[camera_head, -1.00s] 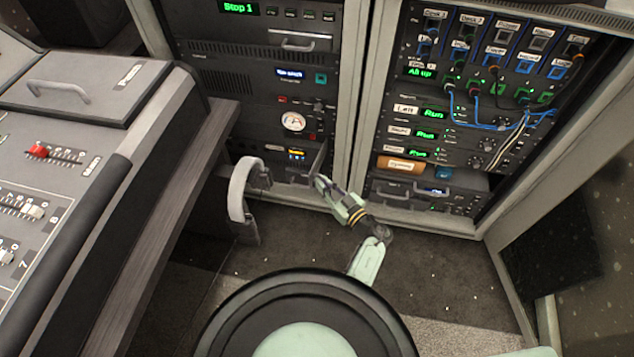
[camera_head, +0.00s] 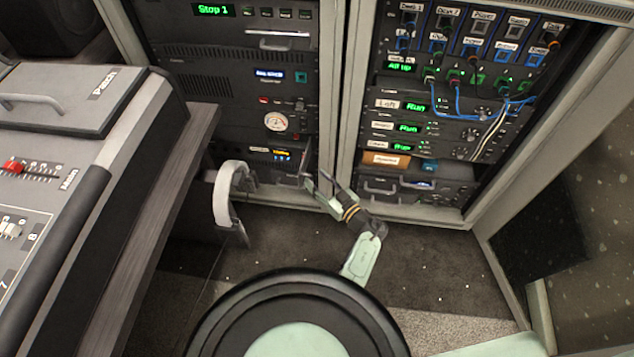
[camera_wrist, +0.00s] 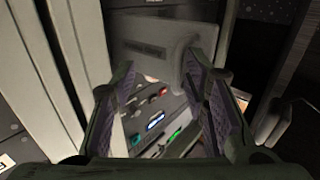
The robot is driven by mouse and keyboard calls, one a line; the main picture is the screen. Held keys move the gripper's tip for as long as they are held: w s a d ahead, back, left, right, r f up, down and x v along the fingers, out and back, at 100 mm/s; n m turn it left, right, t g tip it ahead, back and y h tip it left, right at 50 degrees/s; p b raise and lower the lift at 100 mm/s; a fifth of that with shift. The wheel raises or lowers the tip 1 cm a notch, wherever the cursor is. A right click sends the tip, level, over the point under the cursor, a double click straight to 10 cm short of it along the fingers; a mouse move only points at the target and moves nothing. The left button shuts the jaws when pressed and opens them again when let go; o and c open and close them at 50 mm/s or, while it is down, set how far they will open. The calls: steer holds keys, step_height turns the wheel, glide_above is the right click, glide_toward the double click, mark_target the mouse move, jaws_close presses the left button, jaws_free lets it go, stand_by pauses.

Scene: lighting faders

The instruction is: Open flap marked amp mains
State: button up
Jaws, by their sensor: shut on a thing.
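The flap is a grey plate (camera_wrist: 150,45) with a dark, unreadable label strip, seen in the wrist view. In the head view the flap (camera_head: 307,158) stands out edge-on from the lower part of the left rack, swung away from its front. My gripper (camera_wrist: 165,80) is shut on the flap, its two ridged fingers on either side of the plate's near edge. In the head view my gripper (camera_head: 314,184) reaches the flap from the lower right.
A pale rack post (camera_head: 345,110) is close on the right. The right rack holds patch cables (camera_head: 492,130).

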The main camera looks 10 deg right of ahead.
steer(key=shift+w+d+r, duration=0.1)
steer(key=shift+d+r, duration=0.1)
steer(key=shift+d, duration=0.3)
steer(key=v, duration=1.1)
steer(key=shift+s+f, duration=0.25)
steer(key=shift+s, duration=0.3)
steer(key=shift+a, duration=0.15)
